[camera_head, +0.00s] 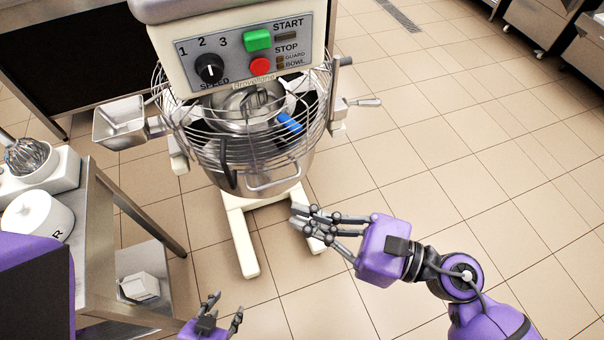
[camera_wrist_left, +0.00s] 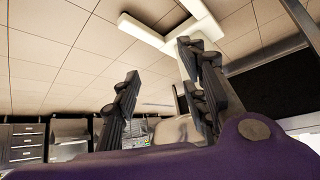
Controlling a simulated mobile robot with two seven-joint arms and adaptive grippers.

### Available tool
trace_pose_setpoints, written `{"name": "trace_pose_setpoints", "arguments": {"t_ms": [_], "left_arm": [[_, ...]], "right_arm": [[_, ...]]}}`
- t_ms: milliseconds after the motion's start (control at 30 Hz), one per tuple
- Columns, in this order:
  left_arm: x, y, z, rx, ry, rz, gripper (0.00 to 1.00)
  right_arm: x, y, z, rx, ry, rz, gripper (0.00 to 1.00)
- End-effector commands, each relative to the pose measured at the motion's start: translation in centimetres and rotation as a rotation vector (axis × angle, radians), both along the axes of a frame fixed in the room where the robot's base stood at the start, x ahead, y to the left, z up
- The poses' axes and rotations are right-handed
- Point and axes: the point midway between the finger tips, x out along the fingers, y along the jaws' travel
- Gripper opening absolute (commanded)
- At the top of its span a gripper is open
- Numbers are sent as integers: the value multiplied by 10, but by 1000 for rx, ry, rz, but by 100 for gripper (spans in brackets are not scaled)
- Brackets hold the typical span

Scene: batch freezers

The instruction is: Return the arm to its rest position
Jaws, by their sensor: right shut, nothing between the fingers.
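My right arm (camera_head: 465,285), purple with dark joints, reaches in from the lower right. Its gripper (camera_head: 302,219) is shut and empty, in front of the mixer's base and below the bowl, pointing left. From this angle I cannot tell how near its fingertips are to the mixer. My left gripper (camera_head: 224,307) is low at the bottom edge, beside the steel table. Its fingers stand apart with nothing between them, and they also show spread in the left wrist view (camera_wrist_left: 155,100).
A floor mixer (camera_head: 235,45) with a wire guard (camera_head: 205,130), steel bowl (camera_head: 265,178) and side lever (camera_head: 362,102) stands in front. A steel table (camera_head: 97,235) with a whisk (camera_head: 27,156) and white jar (camera_head: 37,217) is at left. Tiled floor on the right is free.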

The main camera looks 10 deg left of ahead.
Motion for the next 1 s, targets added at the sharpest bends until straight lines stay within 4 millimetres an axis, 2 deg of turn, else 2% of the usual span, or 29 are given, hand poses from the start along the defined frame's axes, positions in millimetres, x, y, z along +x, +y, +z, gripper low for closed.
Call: {"name": "trace_pose_setpoints", "arguments": {"t_ms": [267, 367, 467, 533, 567, 600, 667, 700, 767, 800, 867, 900, 967, 1000], "left_arm": [[-5, 0, -2, 0, 9, 2, 40], [-4, 0, -2, 0, 8, 2, 40], [-4, 0, -2, -3, 8, 4, 40], [-3, -1, 0, -5, 7, 5, 40], [-1, -1, 2, -7, 6, 6, 40], [0, -2, 5, -9, 5, 7, 40], [4, -4, 11, -14, -1, 6, 40], [6, -5, 15, -17, -4, 6, 40], [8, -8, 20, -22, -8, 4, 40], [10, -9, 24, -26, -11, 4, 40], [12, -12, 30, -31, -16, 2, 40], [13, -14, 34, -34, -19, 1, 40], [12, -15, 40, -37, -21, 2, 40], [12, -15, 44, -38, -23, 2, 40]], "right_arm": [[-1, -1, 1, 2, 7, 0, 0], [7, -3, 4, 33, 84, -31, 0], [36, -14, 19, 191, 329, -138, 0], [71, -35, 29, 408, 617, -260, 0], [86, -50, 28, 524, 766, -321, 0], [103, -72, 21, 686, 965, -403, 0], [119, -108, -1, 939, 1250, -519, 0], [123, -131, -22, 1102, 1415, -592, 0], [118, -161, -56, 1337, 1633, -686, 0], [109, -178, -80, 1486, 1755, -744, 0], [89, -199, -116, 1705, 1913, -828, 0], [71, -210, -139, 1848, 2002, -880, 0], [40, -222, -169, 2053, 2108, -951, 0], [18, -227, -186, -2065, -2047, 939, 0]]}}
